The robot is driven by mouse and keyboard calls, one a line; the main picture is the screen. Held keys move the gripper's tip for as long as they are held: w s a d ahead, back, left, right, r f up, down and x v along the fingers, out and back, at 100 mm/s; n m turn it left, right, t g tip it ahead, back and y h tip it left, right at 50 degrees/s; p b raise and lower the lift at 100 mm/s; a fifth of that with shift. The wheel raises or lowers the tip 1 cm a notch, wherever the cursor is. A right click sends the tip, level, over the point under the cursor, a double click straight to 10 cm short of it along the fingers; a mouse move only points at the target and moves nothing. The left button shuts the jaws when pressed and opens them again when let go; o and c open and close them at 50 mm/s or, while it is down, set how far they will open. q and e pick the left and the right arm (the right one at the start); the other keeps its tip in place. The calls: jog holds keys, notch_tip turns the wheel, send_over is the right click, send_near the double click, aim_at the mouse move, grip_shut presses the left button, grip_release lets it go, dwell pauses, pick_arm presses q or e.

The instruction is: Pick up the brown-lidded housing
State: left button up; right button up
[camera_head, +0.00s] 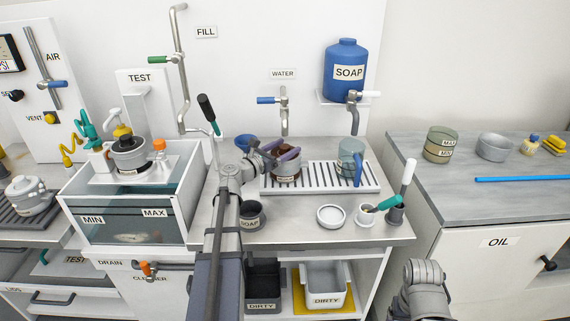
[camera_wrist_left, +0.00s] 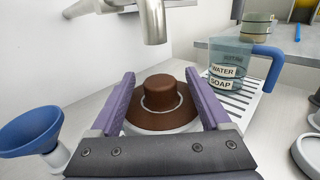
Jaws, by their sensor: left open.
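The brown-lidded housing (camera_head: 287,175) stands on the slatted drain rack below the water tap. Its domed brown lid (camera_wrist_left: 165,92) fills the middle of the left wrist view, with a pale rim below. My left gripper (camera_head: 279,158) is open, its purple fingers on either side of the lid. In the left wrist view the gripper (camera_wrist_left: 160,76) shows both fingers straddling the lid, with a small gap visible at the top. Whether the fingers touch the lid's sides is unclear. The housing's lower body is partly hidden by the gripper. My right gripper is out of view.
A blue-handled jug (camera_head: 350,160) stands right of the housing on the rack (camera_head: 330,180). A blue funnel (camera_wrist_left: 30,130) is close on the left. The tap spout (camera_wrist_left: 152,22) hangs just beyond the housing. A white dish (camera_head: 331,216) and small cups stand in front.

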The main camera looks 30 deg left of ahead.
pick_arm(q)
grip_shut()
dwell(0.7)
dwell(0.7)
